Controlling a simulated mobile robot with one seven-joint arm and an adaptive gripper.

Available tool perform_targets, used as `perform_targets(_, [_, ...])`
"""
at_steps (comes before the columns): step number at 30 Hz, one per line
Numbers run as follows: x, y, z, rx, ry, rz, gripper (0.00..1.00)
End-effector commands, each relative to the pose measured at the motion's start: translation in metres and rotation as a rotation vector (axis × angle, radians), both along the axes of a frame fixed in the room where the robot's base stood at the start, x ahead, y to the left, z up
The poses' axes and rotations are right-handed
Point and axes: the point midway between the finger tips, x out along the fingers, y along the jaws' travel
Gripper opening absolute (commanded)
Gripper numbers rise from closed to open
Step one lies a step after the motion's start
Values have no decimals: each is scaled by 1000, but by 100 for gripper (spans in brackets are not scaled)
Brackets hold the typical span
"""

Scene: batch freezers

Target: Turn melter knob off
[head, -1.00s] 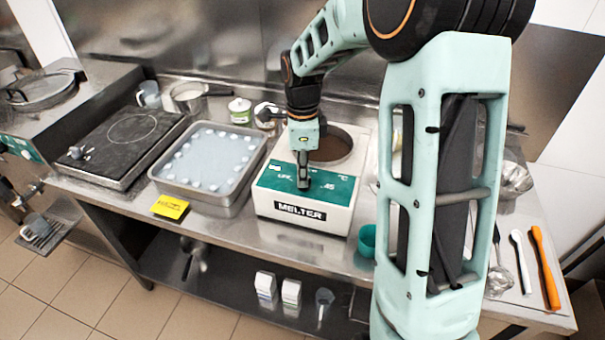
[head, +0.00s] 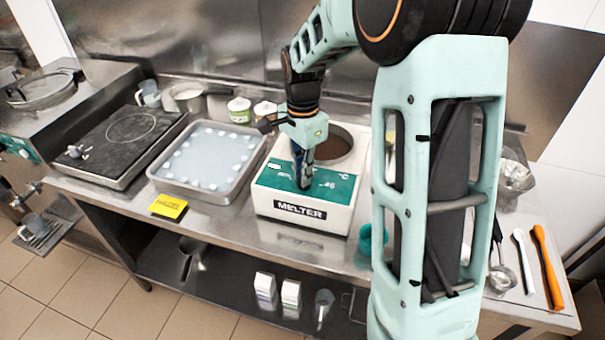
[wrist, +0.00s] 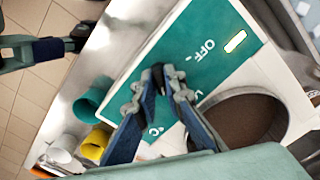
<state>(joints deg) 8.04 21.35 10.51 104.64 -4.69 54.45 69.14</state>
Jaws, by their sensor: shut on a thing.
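The melter (head: 300,213) is a white box with a green front panel, a "MELTER" label and a round well of brown contents. It stands on the steel counter. My gripper (head: 304,186) points down at the middle of the green panel. In the wrist view my gripper (wrist: 166,72) has its fingertips close together over the panel, shut on the melter knob, which the fingers hide. The "OFF" mark (wrist: 205,48) shows on the panel beside the fingertips, with a pale lit rectangle (wrist: 235,41) near it.
A tray with pale round pieces (head: 156,172) stands left of the melter, with a yellow sign (head: 168,207) in front. A teal cup (head: 366,239) stands close to the melter's right. A dark hot plate (head: 125,140) is farther left. White and orange spatulas (head: 547,265) lie at far right.

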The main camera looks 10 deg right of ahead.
Motion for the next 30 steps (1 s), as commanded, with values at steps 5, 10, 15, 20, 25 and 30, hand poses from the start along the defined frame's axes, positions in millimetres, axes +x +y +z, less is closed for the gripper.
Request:
perform_targets(5, [0,0,1,0,-2,165,0])
perform_targets(10, [0,0,1,1,-3,327,0])
perform_targets(15, [-1,-1,1,0,-4,489,0])
perform_targets(20, [-1,-1,1,0,-3,641,0])
perform_targets(25, [-1,-2,1,0,-3,802,0])
perform_targets(30, [-1,-3,2,-1,-4,963,0])
